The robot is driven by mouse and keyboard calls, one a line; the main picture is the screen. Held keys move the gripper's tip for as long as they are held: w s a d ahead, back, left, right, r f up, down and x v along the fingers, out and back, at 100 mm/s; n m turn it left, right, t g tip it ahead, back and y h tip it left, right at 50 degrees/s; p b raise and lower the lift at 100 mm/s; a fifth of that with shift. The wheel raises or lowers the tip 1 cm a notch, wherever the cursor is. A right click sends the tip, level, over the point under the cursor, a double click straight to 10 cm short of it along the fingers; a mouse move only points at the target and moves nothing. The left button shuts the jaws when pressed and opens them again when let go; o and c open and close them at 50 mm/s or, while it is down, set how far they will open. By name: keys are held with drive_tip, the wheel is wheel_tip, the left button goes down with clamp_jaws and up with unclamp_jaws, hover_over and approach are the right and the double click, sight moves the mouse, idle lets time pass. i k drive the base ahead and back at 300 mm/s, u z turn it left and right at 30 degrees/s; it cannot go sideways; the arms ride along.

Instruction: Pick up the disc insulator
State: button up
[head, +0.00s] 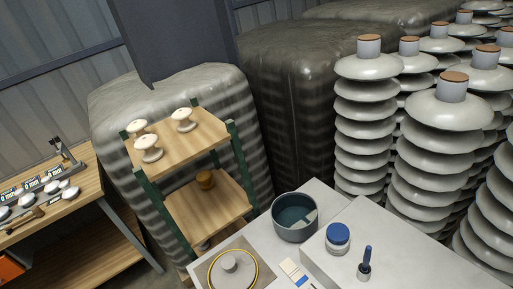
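Three white insulators with wide round tops stand on the upper board of a wooden rack (182,146): one at the back left (138,126), one at the front (149,149) and one to the right (183,119). Several white and dark disc-shaped pieces (50,187) lie on the wooden bench at the left. I cannot tell for sure which piece is the disc insulator. My gripper is not in view.
A pale table at the bottom holds a dark teal pot (295,217), a blue-lidded jar (338,238), a brush (365,265) and a yellow-ringed round plate (232,270). Tall grey insulator stacks (440,150) crowd the right. Wrapped bulky loads (290,90) stand behind the rack.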

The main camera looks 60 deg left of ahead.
sight(235, 268)
drive_tip(key=k, duration=1.65)
drive_tip(key=u, duration=0.8)
drive_tip(key=i, duration=0.3)
drive_tip(key=u, duration=0.2)
